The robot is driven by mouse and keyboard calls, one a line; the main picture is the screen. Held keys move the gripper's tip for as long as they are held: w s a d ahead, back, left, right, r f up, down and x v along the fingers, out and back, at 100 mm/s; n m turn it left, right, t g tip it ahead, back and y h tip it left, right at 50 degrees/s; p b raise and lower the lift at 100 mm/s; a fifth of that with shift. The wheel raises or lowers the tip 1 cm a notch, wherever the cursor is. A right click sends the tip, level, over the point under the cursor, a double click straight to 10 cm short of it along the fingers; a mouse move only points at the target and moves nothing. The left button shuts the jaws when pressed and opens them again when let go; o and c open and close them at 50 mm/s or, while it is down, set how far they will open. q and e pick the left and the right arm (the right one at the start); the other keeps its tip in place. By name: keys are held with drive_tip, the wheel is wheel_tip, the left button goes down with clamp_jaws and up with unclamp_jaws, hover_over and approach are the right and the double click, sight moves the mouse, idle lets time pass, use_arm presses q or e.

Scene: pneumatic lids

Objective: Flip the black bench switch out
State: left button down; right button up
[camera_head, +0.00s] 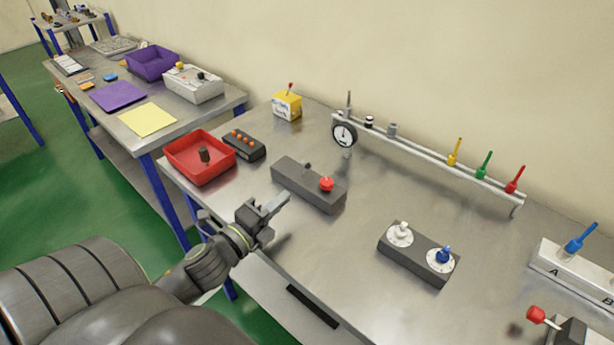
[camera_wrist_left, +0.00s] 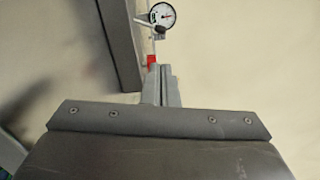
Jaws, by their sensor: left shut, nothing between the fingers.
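A dark grey switch box (camera_head: 298,183) lies on the steel bench. It has a small black switch (camera_head: 307,166) toward its back and a red knob (camera_head: 326,184) at its right end. My left gripper (camera_head: 283,203) is shut and empty, just in front of the box and apart from it in the head view. In the left wrist view my closed fingers (camera_wrist_left: 160,84) point toward a bit of red (camera_wrist_left: 151,60) beside the box's dark side (camera_wrist_left: 120,45). My right gripper is not in view.
A red tray (camera_head: 180,160) and a box with orange buttons (camera_head: 243,146) stand to the left. A rail with a gauge (camera_head: 344,133) and coloured levers runs behind. A two-dial box (camera_head: 416,258) stands to the right. Bare bench lies between the boxes.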

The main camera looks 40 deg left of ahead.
sight(307, 189)
use_arm(q)
drive_tip(key=w+p, duration=0.1)
drive_tip(key=w, duration=0.7)
drive_tip(key=shift+w+d+r+p, duration=0.1)
drive_tip(key=shift+p, duration=0.2)
drive_tip(key=shift+w, duration=0.55)
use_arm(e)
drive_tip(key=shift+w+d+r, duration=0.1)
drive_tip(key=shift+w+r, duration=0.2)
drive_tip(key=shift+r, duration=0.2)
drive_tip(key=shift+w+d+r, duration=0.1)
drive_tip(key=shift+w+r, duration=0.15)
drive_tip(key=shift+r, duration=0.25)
use_arm(q)
drive_tip(key=shift+r, duration=0.1)
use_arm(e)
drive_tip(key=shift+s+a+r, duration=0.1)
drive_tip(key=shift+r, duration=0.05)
use_arm(q)
drive_tip(key=shift+n+p, duration=0.35)
drive_tip(key=shift+n, duration=0.05)
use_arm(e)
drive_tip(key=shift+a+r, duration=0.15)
